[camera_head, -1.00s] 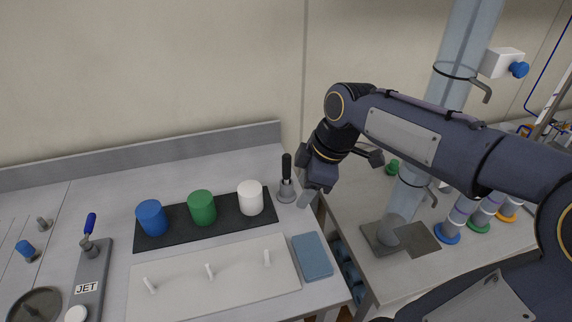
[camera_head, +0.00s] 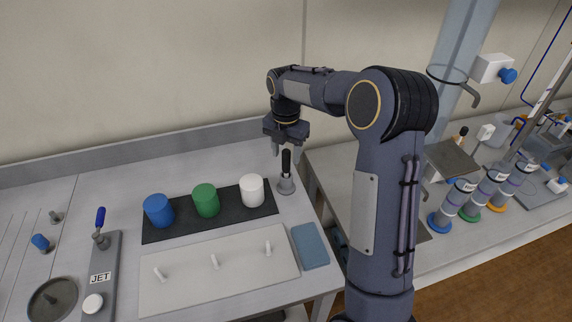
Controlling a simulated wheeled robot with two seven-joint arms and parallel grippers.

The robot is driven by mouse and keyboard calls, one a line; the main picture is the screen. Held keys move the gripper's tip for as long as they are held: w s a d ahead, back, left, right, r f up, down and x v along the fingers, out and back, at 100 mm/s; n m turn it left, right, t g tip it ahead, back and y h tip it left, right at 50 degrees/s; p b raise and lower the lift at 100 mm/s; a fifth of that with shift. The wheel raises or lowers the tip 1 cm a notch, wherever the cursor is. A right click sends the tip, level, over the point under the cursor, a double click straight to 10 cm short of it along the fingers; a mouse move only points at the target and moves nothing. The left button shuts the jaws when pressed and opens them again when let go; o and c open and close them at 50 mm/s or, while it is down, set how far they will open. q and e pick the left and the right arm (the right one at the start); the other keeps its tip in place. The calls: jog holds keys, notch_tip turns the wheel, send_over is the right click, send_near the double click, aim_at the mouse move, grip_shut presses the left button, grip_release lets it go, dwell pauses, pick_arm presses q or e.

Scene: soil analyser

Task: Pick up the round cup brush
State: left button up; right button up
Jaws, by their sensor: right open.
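The round cup brush (camera_head: 286,172) stands upright with its black handle up, in a small grey round holder (camera_head: 286,186) at the right end of the table, just right of the white cup. My right gripper (camera_head: 285,149) is open and points down directly above the brush. Its fingers are around or just over the top of the black handle; I cannot tell whether they touch it. My left gripper is not in the head view.
Blue (camera_head: 158,210), green (camera_head: 205,200) and white (camera_head: 251,189) cups stand on a dark mat (camera_head: 180,231) left of the brush. A white board with pegs (camera_head: 190,287) and a blue pad (camera_head: 310,246) lie in front. A JET fixture (camera_head: 101,262) is at left.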

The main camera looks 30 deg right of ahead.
jog(key=shift+f, duration=0.8)
jog(key=shift+c, duration=0.4)
grip_shut()
jog(key=shift+r, duration=0.1)
